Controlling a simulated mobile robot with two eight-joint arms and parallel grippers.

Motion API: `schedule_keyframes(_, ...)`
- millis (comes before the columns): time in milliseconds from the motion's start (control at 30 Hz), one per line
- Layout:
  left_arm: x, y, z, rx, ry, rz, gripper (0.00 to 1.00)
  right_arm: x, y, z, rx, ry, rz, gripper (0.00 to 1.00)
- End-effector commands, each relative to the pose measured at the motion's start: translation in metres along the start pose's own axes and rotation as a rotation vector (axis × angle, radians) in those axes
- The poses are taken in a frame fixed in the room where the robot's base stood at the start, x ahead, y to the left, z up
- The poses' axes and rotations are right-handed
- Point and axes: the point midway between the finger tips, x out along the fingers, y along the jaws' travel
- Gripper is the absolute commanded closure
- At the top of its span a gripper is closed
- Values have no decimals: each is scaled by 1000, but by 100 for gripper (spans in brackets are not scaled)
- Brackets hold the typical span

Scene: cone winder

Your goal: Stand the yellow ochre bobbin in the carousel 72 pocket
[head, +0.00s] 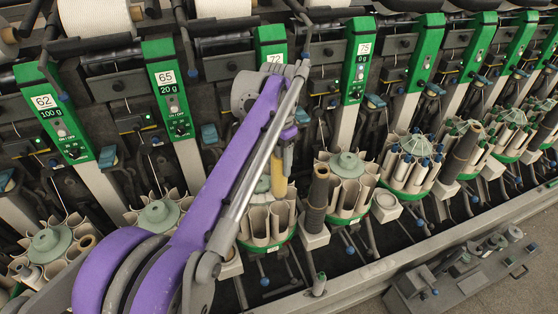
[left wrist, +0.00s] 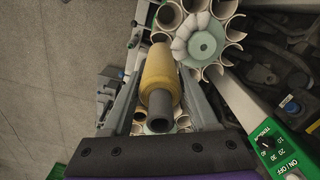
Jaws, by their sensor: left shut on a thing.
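The yellow ochre bobbin (head: 282,170) stands roughly upright over the right side of the carousel (head: 260,222) below the panel marked 72 (head: 271,50). In the left wrist view the bobbin (left wrist: 158,68) lies between the two fingers, its grey tube end toward the camera. My left gripper (head: 290,140) is shut on it, though my arm hides most of the fingers in the head view. The fingers also frame it in the left wrist view (left wrist: 158,85). The bobbin's lower end is at the cream pocket rims; I cannot tell whether it is inside a pocket. My right gripper is not in view.
Another carousel (head: 160,215) lies left, behind my arm.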

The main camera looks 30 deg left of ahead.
Motion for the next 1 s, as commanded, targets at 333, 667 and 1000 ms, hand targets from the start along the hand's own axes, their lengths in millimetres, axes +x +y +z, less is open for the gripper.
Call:
schedule_keyframes(333, 0, 0, 0, 0, 0, 0, 85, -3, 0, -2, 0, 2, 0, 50)
schedule_keyframes(667, 4, 0, 0, 0, 0, 0, 85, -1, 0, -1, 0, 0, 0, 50)
schedule_keyframes(1000, 24, 0, 0, 0, -1, 0, 85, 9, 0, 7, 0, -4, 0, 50)
